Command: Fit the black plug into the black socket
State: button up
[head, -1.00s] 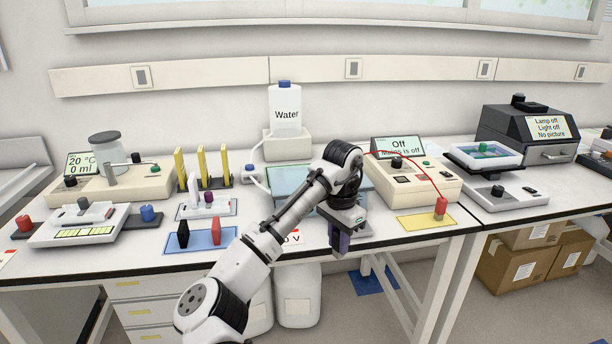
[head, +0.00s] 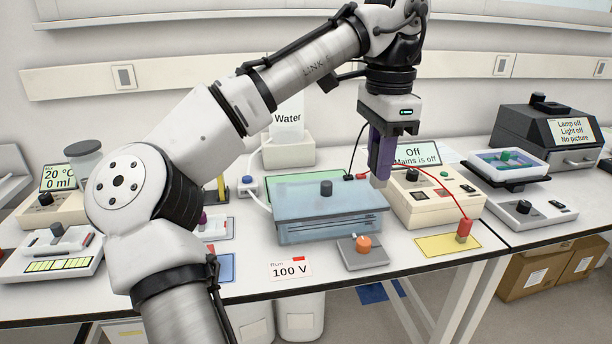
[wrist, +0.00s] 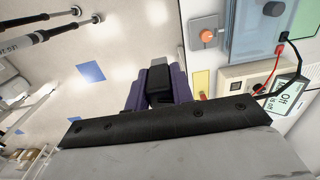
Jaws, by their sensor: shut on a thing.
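My gripper (head: 380,176) points down with purple fingers, in the air just left of the power supply (head: 432,208) and above the right end of the gel tank. In the wrist view the fingers are shut on the black plug (wrist: 160,98), which shows as a dark block between them. A black lead (head: 357,150) rises from the back of the tank and passes behind the fingers. The black socket cannot be told apart for sure; a dark inset (head: 420,197) shows on the power supply's top face. The plug is apart from the power supply.
The blue-lidded gel tank (head: 320,210) stands left of the gripper, with an orange knob (head: 363,243) on a grey base in front. A red plug (head: 463,229) stands on a yellow mat (head: 445,245), its red lead (head: 448,190) arching over the power supply.

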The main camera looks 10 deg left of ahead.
aim_at(434, 200)
jog(key=i+j, duration=0.3)
jog(key=i, duration=0.15)
jog(key=i+j, duration=0.3)
jog(key=i, duration=0.2)
jog(key=i+j, duration=0.25)
jog(key=i, duration=0.2)
